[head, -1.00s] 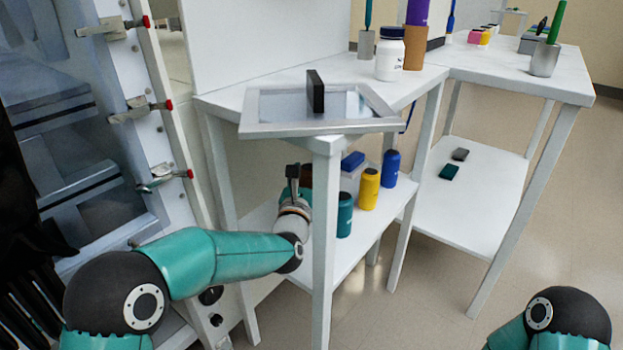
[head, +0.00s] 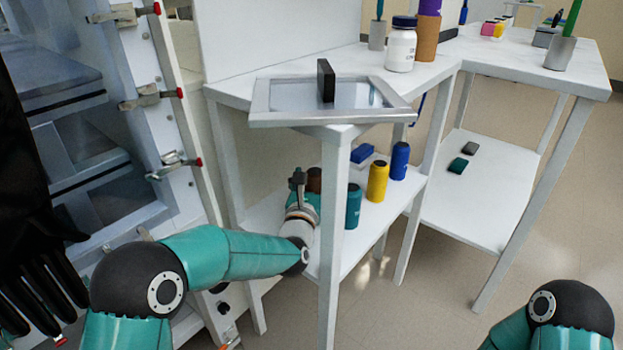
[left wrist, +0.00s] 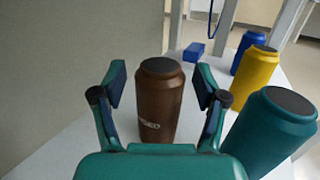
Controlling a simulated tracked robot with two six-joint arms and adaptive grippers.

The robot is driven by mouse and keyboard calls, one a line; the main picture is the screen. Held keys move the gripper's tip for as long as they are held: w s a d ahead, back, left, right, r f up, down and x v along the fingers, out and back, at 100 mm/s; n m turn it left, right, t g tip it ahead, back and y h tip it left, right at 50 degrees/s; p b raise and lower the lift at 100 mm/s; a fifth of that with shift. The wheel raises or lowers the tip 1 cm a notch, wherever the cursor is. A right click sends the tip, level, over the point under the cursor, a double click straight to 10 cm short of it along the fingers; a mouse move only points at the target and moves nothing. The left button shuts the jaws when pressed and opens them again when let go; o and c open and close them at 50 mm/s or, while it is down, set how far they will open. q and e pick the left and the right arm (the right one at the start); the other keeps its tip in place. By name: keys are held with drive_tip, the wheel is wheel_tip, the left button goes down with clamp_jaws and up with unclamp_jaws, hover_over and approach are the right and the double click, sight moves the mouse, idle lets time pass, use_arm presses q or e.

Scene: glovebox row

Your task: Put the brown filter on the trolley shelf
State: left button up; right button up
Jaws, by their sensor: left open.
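The brown filter (left wrist: 160,100) is a brown canister with a dark top, standing upright on the white lower shelf (head: 345,245). In the head view only its top part (head: 314,180) shows behind my left gripper (head: 299,182). In the left wrist view my left gripper (left wrist: 160,105) is open, with one finger on each side of the filter. My right gripper is out of view. I cannot tell which surface is the trolley shelf; another white lower shelf (head: 490,200) with two small dark blocks shows at the right.
A teal canister (left wrist: 270,130) stands close right of the gripper, with a yellow one (left wrist: 255,78) and a blue one (left wrist: 248,52) behind. A blue box (head: 361,153) lies further back. A table leg (head: 333,240) stands in front. A framed tray (head: 320,117) overhangs above.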

use_arm(q)
drive_tip(key=shift+r, duration=0.1)
drive_tip(key=s, duration=0.4)
drive_tip(key=s+a+f+p, duration=0.1)
drive_tip(key=s, duration=0.3)
drive_tip(key=s+a+p, duration=0.1)
drive_tip(key=s, duration=0.2)
drive_tip(key=shift+s+f, duration=0.15)
drive_tip(key=shift+s, duration=0.25)
